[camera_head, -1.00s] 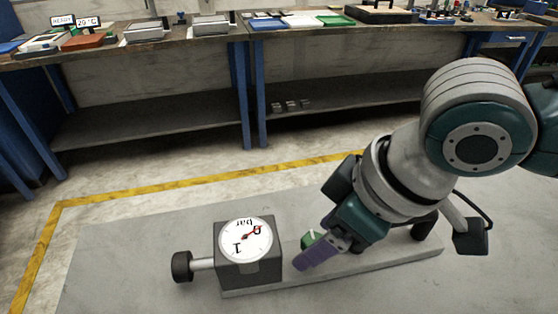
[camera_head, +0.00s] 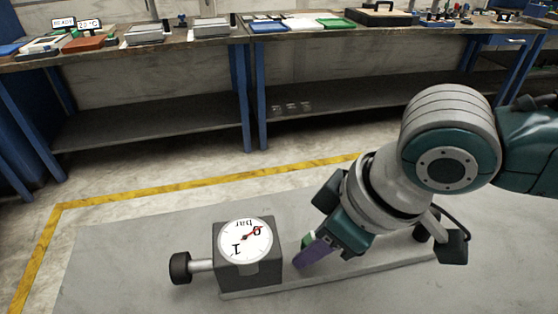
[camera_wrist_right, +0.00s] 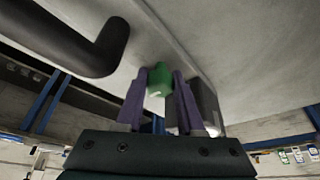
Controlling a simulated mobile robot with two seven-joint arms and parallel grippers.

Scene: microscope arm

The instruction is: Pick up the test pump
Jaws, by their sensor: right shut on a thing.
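The test pump (camera_head: 232,272) lies on the grey floor mat. It has a dark block with a round white gauge (camera_head: 245,240) marked "bar", a black knob (camera_head: 180,267) on a rod at the left, and a long grey base plate. My right gripper (camera_head: 305,258) is low over the plate, just right of the block. In the right wrist view its purple fingers (camera_wrist_right: 161,82) are closed on both sides of a green part (camera_wrist_right: 159,78) of the pump. In the head view that part is mostly hidden behind my gripper. My left gripper is not in view.
A yellow floor line (camera_head: 190,184) runs behind and left of the pump. Workbenches with blue legs (camera_head: 240,95) stand at the back, with trays and small equipment on top. A black curved bar (camera_wrist_right: 85,55) is close to my gripper in the right wrist view.

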